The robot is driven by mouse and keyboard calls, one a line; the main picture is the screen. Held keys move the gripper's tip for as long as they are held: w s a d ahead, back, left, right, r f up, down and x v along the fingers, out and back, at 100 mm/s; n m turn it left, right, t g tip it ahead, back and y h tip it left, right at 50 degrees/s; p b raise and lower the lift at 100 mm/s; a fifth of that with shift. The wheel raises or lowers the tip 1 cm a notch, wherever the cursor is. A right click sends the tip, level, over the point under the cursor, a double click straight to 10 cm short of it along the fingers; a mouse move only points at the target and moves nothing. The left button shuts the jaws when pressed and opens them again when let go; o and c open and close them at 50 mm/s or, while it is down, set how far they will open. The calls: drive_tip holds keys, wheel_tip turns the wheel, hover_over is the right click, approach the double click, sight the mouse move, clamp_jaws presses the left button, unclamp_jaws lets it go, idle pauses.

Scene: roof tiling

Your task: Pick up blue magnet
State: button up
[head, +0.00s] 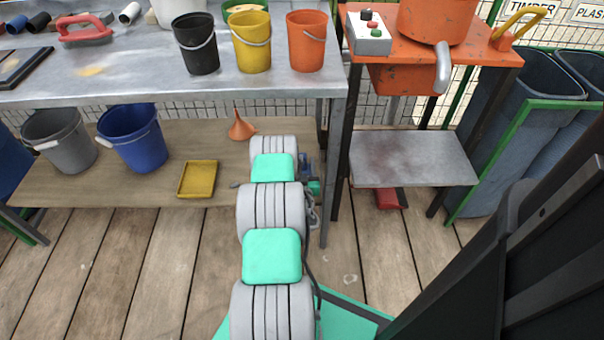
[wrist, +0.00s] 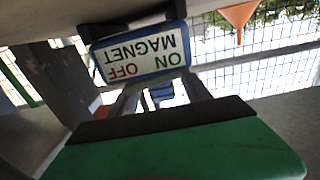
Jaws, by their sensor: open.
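The blue magnet (wrist: 141,60) shows in the wrist view as a blue-edged block. Its white label reads MAGNET, ON and OFF upside down. My gripper (wrist: 160,88) is open in the wrist view, its two grey fingers pointing towards the magnet and spread near its near edge. I cannot tell whether they touch it. In the head view my arm reaches to the right end of the lower wooden shelf (head: 95,178). A small blue patch (head: 305,162) shows beside the arm's end there, possibly the magnet. My arm hides most of that spot, including the fingers.
An orange funnel (head: 240,126) stands just left of my arm's end. A yellow tray (head: 198,179) and blue bucket (head: 133,137) are further left on the shelf. The metal worktop (head: 130,84) overhangs it. A dark table leg (head: 333,160) stands close on the right.

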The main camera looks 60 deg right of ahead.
drive_tip(key=shift+c, duration=0.5)
clamp_jaws()
drive_tip(key=shift+r, duration=0.1)
